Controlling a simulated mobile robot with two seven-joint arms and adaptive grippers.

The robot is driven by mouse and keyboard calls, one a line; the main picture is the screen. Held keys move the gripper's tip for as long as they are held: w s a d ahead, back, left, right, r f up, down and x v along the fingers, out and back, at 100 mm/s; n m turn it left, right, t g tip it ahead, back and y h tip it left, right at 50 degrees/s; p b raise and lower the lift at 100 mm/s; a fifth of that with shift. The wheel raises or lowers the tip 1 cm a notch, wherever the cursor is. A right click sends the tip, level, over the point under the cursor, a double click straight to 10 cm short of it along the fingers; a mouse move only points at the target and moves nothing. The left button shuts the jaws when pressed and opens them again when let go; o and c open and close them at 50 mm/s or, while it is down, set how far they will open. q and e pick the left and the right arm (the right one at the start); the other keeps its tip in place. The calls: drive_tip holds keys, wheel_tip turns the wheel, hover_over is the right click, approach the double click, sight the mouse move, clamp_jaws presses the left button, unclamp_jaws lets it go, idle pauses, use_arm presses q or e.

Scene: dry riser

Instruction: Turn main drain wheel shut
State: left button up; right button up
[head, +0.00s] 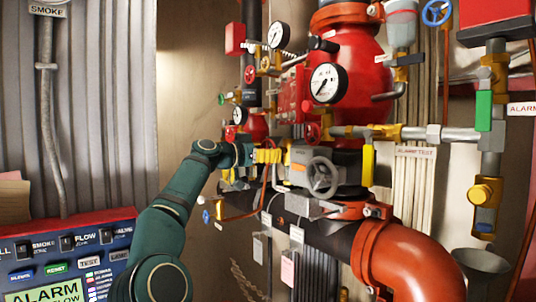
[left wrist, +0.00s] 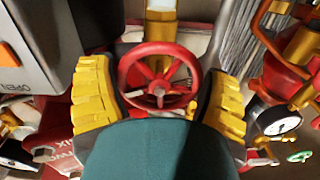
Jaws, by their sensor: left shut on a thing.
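The main drain wheel (left wrist: 160,75) is a small red spoked handwheel. In the left wrist view it sits between the two yellow ribbed fingers of my left gripper (left wrist: 160,92). In the head view my dark green left arm reaches in from the left and the yellow fingers of my left gripper (head: 268,156) are beside the grey valve housing. The wheel is hidden there behind the gripper. No label naming the wheel can be read. My right gripper is not in view.
A larger grey handwheel (head: 322,177) is just right of the gripper. Pressure gauges (head: 327,83) and red pipework crowd above. An alarm panel (head: 70,255) stands at lower left. A bare wall strip (head: 190,75) lies left of the pipes.

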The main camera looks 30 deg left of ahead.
use_arm(q)
drive_tip(key=shift+m, duration=0.6)
drive_tip(key=o, duration=1)
drive_tip(key=v, duration=1.2)
